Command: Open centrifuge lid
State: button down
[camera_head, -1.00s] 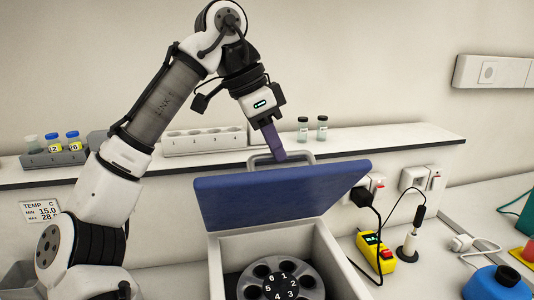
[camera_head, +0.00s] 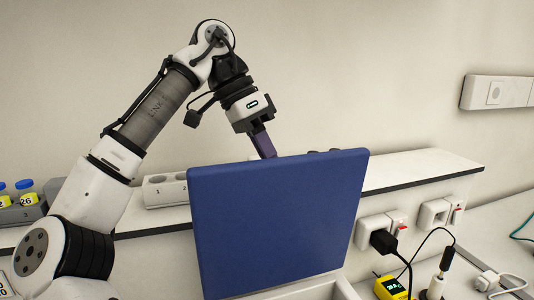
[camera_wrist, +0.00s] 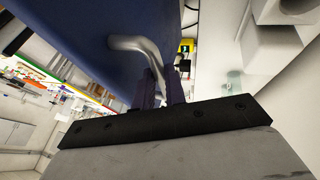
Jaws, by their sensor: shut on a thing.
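The blue centrifuge lid (camera_head: 278,225) stands raised and steep in the head view, its broad inner face toward the camera. It hides most of the centrifuge body; only a strip of the white housing (camera_head: 318,290) shows below it. My gripper (camera_head: 265,147) is behind the lid's top edge, its fingertips hidden there. In the wrist view the silver lid handle (camera_wrist: 140,47) curves out from the blue lid (camera_wrist: 85,35), and my gripper (camera_wrist: 162,80) is shut on its bar.
At right are wall sockets (camera_head: 375,225), a yellow device (camera_head: 390,288) and loose cables.

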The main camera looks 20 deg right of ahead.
jog(key=shift+f, duration=0.4)
jog(key=c, duration=1.7)
grip_release()
jog(key=shift+w, duration=0.1)
jog(key=shift+o, duration=1.2)
jog(key=shift+w, duration=0.2)
jog(key=shift+s+r, duration=0.15)
jog(key=shift+s, duration=0.05)
jog(key=shift+d+r, duration=0.1)
jog(key=shift+r, duration=0.05)
